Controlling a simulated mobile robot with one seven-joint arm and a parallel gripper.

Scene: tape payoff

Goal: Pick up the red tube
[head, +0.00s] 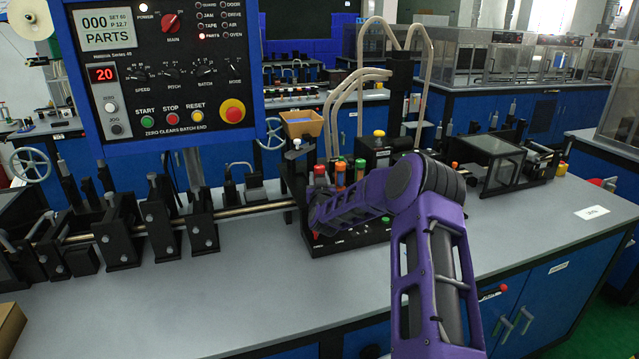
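A red-topped tube (320,174) stands upright in a black holder (350,238) at the middle of the bench. An orange tube with a green top (340,174) and another green-topped tube (360,169) stand to its right. My purple arm comes up from the bottom right, bends, and reaches left across the front of the holder. Its far end lies just below the red-topped tube in the picture. I cannot make out the gripper's fingers or whether they touch anything. The lower parts of the tubes are partly hidden by my arm.
A control panel (165,75) rises at the left. A shaft with black blocks (155,235) runs along the bench at left. An orange-brown hopper (302,126) stands behind the tubes. A clear-sided box (490,165) is at right. The front bench top (170,310) is mostly clear.

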